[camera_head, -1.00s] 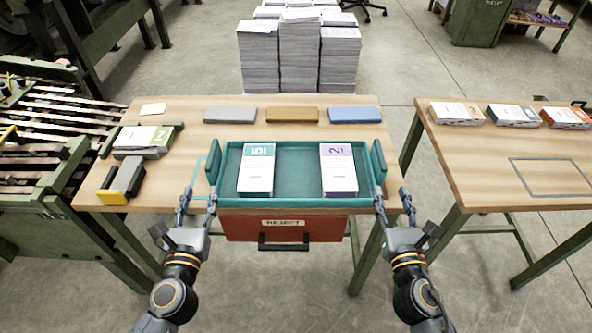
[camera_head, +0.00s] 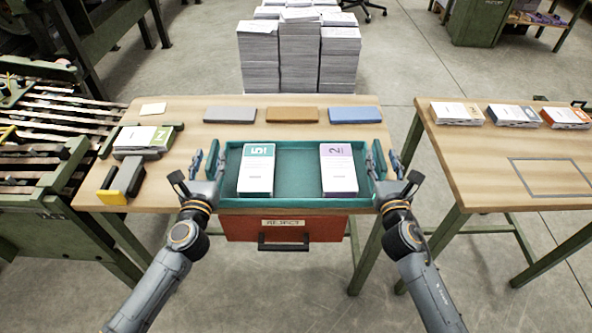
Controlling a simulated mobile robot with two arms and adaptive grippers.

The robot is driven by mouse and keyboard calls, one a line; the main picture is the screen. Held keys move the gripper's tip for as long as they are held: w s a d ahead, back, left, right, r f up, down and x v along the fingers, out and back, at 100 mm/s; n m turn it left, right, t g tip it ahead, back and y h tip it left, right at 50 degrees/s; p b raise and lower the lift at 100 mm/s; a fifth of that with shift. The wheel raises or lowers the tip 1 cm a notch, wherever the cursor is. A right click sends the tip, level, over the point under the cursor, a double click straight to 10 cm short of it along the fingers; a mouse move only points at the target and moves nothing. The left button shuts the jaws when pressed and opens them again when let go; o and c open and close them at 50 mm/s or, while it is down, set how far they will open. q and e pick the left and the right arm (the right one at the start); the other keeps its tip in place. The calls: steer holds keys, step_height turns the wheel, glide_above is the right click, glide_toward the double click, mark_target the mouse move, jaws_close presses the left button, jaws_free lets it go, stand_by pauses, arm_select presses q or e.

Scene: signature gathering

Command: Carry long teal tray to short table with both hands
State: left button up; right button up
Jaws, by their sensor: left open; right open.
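The long teal tray (camera_head: 291,201) sits on the near edge of the left wooden table (camera_head: 180,188). It holds a stack with a teal 5 label (camera_head: 256,178) and a stack with a purple 2 label (camera_head: 339,178). My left gripper (camera_head: 204,164) is open at the tray's left end handle. My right gripper (camera_head: 383,162) is open at its right end handle. I cannot tell whether the fingers touch the handles. The other wooden table (camera_head: 470,175) is at the right, with a grey rectangle outline (camera_head: 558,190) on its top.
A red REJECT drawer (camera_head: 300,232) hangs under the near edge. Grey, brown and blue blocks (camera_head: 295,115) lie behind the tray. A stapler-like yellow and black tool (camera_head: 122,182) and a paper holder (camera_head: 146,140) are at left. Several booklets (camera_head: 512,115) line the right table's back. A floor gap separates the tables.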

arm_select(q)
steer(key=shift+w, duration=1.1)
arm_select(e)
steer(key=shift+w, duration=1.1)
arm_select(q)
jaws_close()
arm_select(e)
jaws_close()
arm_select(q)
steer(key=shift+r, duration=0.2)
arm_select(e)
steer(key=shift+r, duration=0.2)
